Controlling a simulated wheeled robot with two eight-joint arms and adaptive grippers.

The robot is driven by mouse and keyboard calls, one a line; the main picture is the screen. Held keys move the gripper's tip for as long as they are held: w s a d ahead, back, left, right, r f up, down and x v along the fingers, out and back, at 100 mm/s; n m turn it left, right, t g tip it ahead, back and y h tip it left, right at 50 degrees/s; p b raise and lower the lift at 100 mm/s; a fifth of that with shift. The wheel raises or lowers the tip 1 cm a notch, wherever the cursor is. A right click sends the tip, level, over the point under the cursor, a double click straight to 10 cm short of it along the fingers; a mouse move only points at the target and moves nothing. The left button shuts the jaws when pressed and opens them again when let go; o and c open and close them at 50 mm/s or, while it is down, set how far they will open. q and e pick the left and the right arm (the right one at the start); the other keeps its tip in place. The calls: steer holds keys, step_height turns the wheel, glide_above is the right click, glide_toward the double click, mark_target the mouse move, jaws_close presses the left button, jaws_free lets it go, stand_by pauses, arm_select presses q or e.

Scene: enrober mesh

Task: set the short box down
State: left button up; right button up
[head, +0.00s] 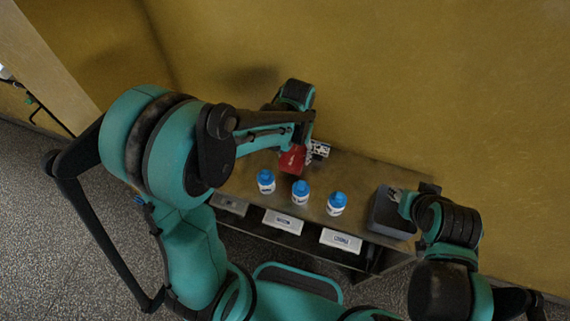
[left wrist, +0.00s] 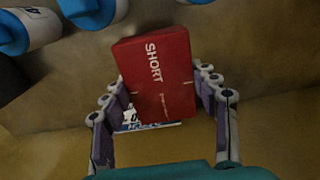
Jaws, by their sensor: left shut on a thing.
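The short box (head: 291,160) is red and sits between the fingers of my left gripper (head: 309,150), over the back part of the tabletop behind the bottles. In the left wrist view the box (left wrist: 160,72) shows the word SHORT, slightly tilted, with a finger at each side. My left gripper is shut on it. I cannot tell whether its underside touches the tabletop. My right gripper (head: 398,201) is at the table's right end, by a dark grey bin; its fingers are too small and hidden to read.
Three white bottles with blue caps (head: 266,182) (head: 300,192) (head: 337,204) stand in a row on the table (head: 362,168). The dark grey bin (head: 390,222) is at the right end. White labelled bins (head: 285,221) sit below the front edge. A yellow wall (head: 400,80) rises behind.

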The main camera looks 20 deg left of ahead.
mark_target(284, 157)
arm_select(q)
steer(key=a+f, duration=0.1)
steer(key=s+a+f, duration=0.1)
steer(key=a, duration=0.1)
step_height(284, 157, down, 4)
steer(key=shift+w+f+b, duration=0.1)
steer(key=shift+b, duration=0.7)
steer(key=o, duration=1.3)
steer(key=shift+c, duration=0.2)
